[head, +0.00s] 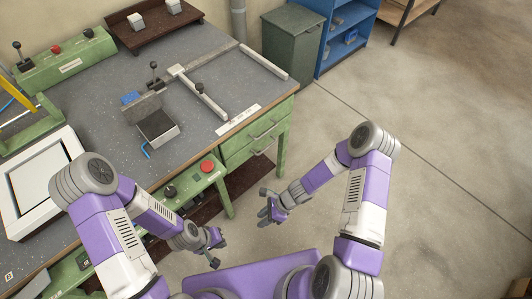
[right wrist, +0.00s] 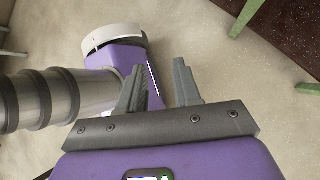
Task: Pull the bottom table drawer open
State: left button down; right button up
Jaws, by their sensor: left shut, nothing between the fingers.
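The green table (head: 90,95) has two green drawers under its right end. The top drawer (head: 262,124) and the bottom drawer (head: 250,147) each have a bar handle on the front. Both look closed, flush with each other. My right gripper (head: 266,207) is open and empty, in free space in front of and below the drawers, apart from them. Its two dark fingers, spread with a gap, also show in the right wrist view (right wrist: 160,88). My left gripper (head: 216,254) is shut and empty, low near the table's front side. The drawers cannot be made out in the right wrist view.
A green control panel (head: 185,192) with a red button juts from the table's front. A green table leg (head: 284,138) stands beside the drawers. A dark green cabinet (head: 292,40) and blue shelf (head: 345,30) stand behind. The floor (head: 440,130) to the right is clear.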

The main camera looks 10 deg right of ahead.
jog(key=w+f+m+t+y+b, duration=0.2)
jog(key=w+m+t, duration=0.1)
jog(key=w+m, duration=0.55)
jog(key=m+t+h+b, duration=0.2)
jog(key=m+t+b, duration=0.3)
jog(key=m+t, duration=1)
send_near(267, 148)
jog(key=w+r+m+g, duration=0.2)
jog(key=w+m+g, duration=0.1)
jog(key=m+g, duration=0.1)
jog(key=shift+n, duration=0.25)
jog(key=b+x, duration=0.2)
jog(key=x, duration=0.5)
jog(key=shift+w+a, duration=0.25)
jog(key=shift+a, duration=0.1)
grip_shut()
